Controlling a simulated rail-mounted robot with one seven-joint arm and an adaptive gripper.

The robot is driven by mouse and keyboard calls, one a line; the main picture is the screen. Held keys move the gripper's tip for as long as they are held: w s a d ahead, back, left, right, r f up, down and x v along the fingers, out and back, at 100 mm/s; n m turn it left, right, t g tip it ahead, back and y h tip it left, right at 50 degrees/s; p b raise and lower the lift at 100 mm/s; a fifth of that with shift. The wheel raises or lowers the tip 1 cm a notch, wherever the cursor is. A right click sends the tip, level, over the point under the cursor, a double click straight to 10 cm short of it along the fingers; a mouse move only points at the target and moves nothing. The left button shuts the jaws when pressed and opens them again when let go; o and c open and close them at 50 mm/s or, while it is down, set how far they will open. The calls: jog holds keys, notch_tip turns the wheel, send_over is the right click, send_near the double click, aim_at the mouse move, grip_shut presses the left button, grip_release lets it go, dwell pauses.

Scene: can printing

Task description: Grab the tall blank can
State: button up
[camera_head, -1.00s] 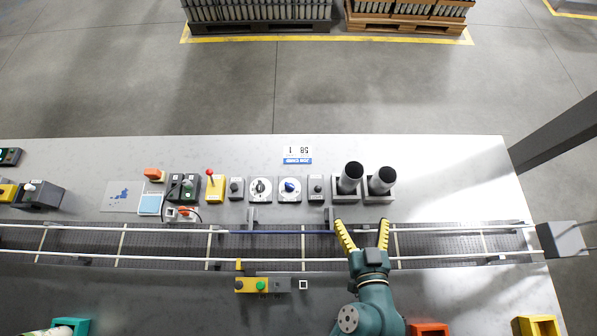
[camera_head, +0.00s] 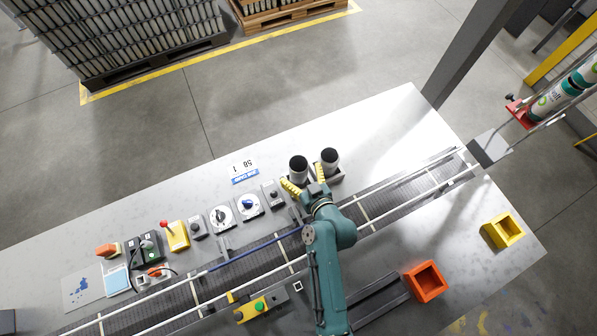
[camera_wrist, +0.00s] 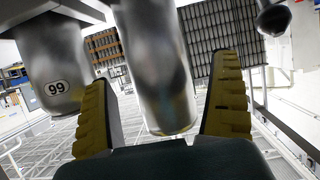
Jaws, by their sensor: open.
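Two silver, dark-topped cans stand side by side on the bench in the head view. The left one, the taller blank can (camera_head: 298,165), is just ahead of my gripper (camera_head: 305,180), whose yellow fingers lie either side of it. In the wrist view, which looks upside down, this plain can (camera_wrist: 155,70) fills the space between the open fingers (camera_wrist: 165,110), with gaps visible at both sides. The second can (camera_head: 329,157) stands just right of it; in the wrist view a wider silver body (camera_wrist: 45,65) with a "99"-like label is at the left. The blank can's base is hidden.
A row of dials, including a blue knob (camera_head: 249,203), lies left of the cans. The conveyor (camera_head: 375,205) runs beneath my arm. An orange bin (camera_head: 427,281) and a yellow bin (camera_head: 503,230) sit at the right. The bench behind the cans is clear.

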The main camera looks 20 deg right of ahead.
jog(key=shift+x, duration=0.95)
jog(key=c, duration=0.9)
